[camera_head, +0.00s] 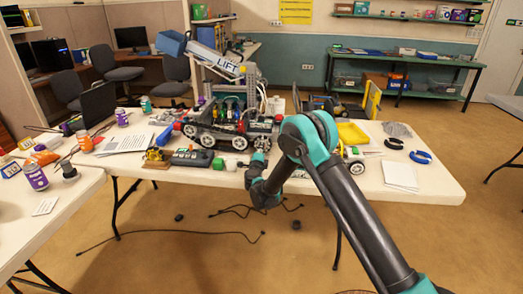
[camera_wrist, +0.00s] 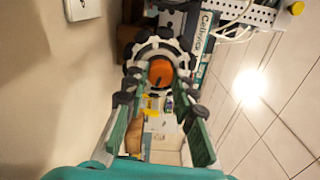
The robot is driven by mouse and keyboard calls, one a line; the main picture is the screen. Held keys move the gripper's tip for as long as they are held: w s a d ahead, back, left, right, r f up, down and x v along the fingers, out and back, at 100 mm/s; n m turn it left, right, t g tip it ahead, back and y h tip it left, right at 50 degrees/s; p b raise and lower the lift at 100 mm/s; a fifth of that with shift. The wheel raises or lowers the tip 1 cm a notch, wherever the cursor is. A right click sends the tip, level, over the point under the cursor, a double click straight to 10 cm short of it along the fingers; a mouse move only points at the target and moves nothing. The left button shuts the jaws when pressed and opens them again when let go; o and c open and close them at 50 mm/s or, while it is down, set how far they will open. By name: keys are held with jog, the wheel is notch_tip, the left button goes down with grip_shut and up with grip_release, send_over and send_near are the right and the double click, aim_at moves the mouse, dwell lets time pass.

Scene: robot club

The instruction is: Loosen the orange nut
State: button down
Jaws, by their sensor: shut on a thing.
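The orange nut (camera_wrist: 161,73) shows in the wrist view at the centre of a white wheel with dark knobs (camera_wrist: 141,49). My gripper (camera_wrist: 160,84) has its green and dark fingers on both sides of the nut and is shut on it. The exact contact at the fingertips is hard to see. In the head view my gripper (camera_head: 258,161) is at the front side of the wheeled robot model (camera_head: 215,136) on the table, by its right-hand wheels. The nut cannot be made out there.
A second table (camera_head: 75,205) stands at left. Cables lie on the floor.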

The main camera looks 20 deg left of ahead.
jog(key=shift+n, duration=1.5)
jog(key=c, duration=1.2)
grip_release()
jog(key=v, duration=1.2)
jog(key=shift+r, duration=0.1)
